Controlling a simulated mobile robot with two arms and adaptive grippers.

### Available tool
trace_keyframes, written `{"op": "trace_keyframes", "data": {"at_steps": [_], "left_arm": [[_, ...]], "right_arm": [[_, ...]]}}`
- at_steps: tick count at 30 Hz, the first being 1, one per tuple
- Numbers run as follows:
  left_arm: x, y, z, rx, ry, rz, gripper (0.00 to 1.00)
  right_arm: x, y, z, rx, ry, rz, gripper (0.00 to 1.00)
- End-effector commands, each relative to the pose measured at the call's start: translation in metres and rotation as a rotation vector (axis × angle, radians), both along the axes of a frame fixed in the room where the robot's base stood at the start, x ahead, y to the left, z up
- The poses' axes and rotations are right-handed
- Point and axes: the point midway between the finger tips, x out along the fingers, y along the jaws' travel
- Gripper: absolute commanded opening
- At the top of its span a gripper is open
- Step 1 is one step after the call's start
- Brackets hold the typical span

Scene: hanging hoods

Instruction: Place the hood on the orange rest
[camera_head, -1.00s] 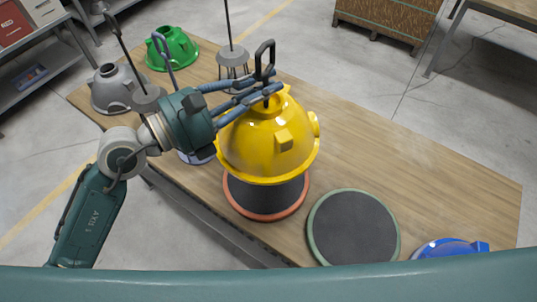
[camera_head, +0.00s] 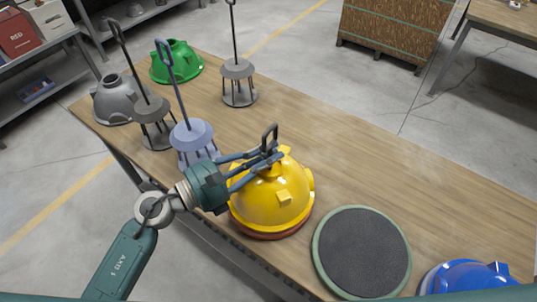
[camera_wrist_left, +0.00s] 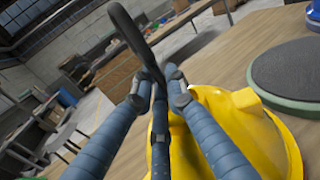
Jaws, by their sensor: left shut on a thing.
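The yellow hood (camera_head: 262,207) is a dome with a dark loop handle (camera_head: 269,134) on top. It is upright over the orange rest (camera_head: 266,236), whose orange-red rim shows just below the hood's lower edge. I cannot tell whether a small gap remains between them. My left gripper (camera_head: 277,154) is shut on the hood's handle. In the left wrist view, the fingers (camera_wrist_left: 160,88) close around the handle's base, above the yellow dome (camera_wrist_left: 250,135). Most of the orange rest is hidden beneath the hood. My right gripper is not in view.
A dark round rest with a green rim (camera_head: 317,258) lies right of the hood, then a blue hood (camera_head: 462,279). Grey (camera_head: 112,103) and green (camera_head: 176,66) hoods and several handled stands (camera_head: 192,137) stand at the left. The table's right back is clear.

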Motion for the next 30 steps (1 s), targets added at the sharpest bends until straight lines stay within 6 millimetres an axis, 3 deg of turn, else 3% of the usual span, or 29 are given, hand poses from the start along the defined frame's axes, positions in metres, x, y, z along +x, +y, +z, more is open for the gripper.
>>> {"op": "trace_keyframes", "data": {"at_steps": [12, 13, 15, 26, 30], "left_arm": [[0.000, 0.000, -0.005, -0.002, -0.005, 0.000, 0.00], [0.000, 0.000, -0.005, 0.000, -0.002, 0.000, 0.19], [0.000, 0.000, -0.004, 0.001, -0.002, 0.000, 0.32], [0.000, 0.000, -0.001, 0.001, 0.000, 0.000, 0.32], [-0.009, 0.015, -0.007, 0.004, 0.001, 0.002, 0.32]], "right_arm": [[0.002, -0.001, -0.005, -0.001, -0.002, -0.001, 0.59], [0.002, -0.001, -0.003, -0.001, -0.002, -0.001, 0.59], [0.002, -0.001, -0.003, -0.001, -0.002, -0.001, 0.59], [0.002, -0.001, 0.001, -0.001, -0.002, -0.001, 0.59], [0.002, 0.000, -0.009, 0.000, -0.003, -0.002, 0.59]]}}
